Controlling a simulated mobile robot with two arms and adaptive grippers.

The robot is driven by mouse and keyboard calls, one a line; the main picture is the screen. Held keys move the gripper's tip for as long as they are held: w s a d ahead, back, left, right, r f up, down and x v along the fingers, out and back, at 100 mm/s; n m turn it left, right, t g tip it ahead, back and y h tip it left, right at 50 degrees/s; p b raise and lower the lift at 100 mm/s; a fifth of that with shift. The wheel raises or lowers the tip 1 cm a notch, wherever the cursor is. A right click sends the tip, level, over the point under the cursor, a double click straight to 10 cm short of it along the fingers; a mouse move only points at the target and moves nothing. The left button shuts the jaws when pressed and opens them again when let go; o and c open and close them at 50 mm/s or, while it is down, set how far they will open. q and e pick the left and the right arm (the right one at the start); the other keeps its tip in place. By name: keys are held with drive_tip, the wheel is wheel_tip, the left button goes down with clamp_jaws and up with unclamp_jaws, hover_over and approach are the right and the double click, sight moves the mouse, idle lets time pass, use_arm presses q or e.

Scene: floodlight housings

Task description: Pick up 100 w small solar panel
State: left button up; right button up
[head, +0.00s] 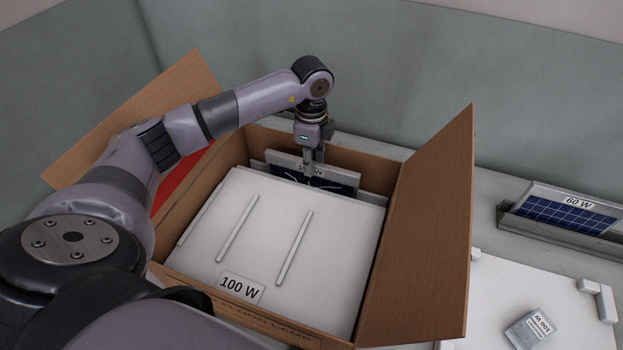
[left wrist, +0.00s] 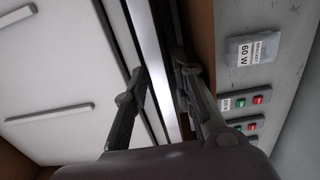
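The 100 W small solar panel (head: 318,179) stands upright inside the cardboard box, at its far side behind a large white panel. It is dark blue with a light frame and a partly hidden label. My left gripper (head: 313,165) points down at its top edge. In the left wrist view, the fingers (left wrist: 160,85) stand apart on either side of the panel's pale frame edge (left wrist: 156,50). A gap shows beside the left finger, so it does not look clamped. My right gripper is not in view.
The cardboard box (head: 432,230) has raised flaps left and right. A white 100 W panel (head: 255,215) fills most of it. Outside, a 60 W solar panel (head: 565,212) sits in a holder. A 100 W block (head: 530,328) lies on a white plate (head: 510,285).

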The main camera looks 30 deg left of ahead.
use_arm(q)
drive_tip(key=shift+f, duration=0.45)
clamp_jaws()
drive_tip(key=shift+r, duration=0.1)
idle(0.5)
